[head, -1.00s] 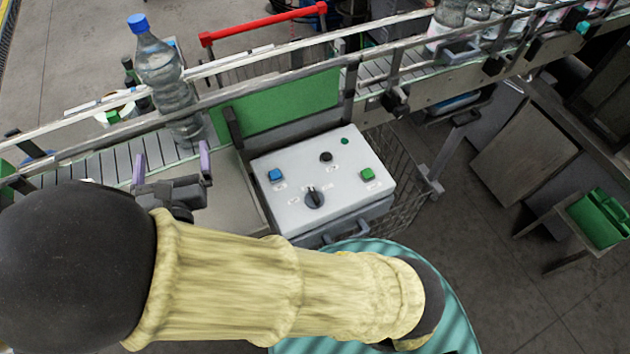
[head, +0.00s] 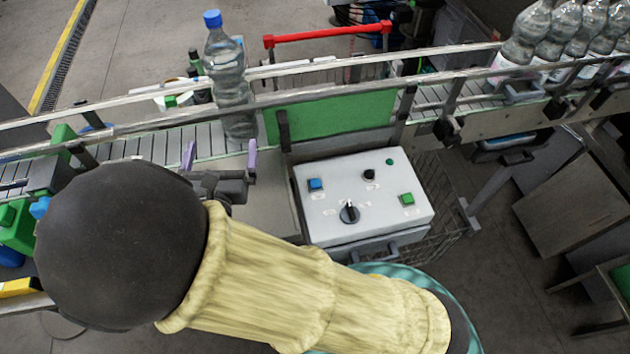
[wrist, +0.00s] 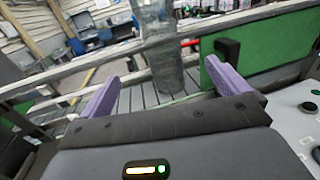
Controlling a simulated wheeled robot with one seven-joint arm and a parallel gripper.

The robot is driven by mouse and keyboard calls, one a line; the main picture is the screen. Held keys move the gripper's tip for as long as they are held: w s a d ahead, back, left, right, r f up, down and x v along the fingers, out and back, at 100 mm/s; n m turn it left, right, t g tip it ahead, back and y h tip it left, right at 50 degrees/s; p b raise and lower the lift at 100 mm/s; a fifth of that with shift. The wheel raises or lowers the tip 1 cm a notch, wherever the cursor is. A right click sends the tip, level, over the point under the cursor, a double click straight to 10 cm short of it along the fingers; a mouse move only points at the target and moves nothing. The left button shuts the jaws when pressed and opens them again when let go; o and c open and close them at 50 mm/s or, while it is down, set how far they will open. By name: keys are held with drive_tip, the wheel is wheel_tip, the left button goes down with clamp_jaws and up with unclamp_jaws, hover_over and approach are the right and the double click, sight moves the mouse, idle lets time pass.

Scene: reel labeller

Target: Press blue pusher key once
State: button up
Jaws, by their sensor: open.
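My gripper (head: 220,160) is open and empty, left of the box and apart from the blue key. In the wrist view its purple fingers (wrist: 168,88) stand wide apart, facing the conveyor and bottle. There the box shows only at the right edge (wrist: 290,115); the blue key is not seen.
A conveyor (head: 150,147) with metal rails runs behind the box. A clear bottle with a blue cap (head: 230,85) stands on it behind my gripper; several more bottles (head: 570,35) stand at the right. A green panel (head: 335,118) is just behind the box.

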clamp_jaws()
idle(0.5)
idle(1.3)
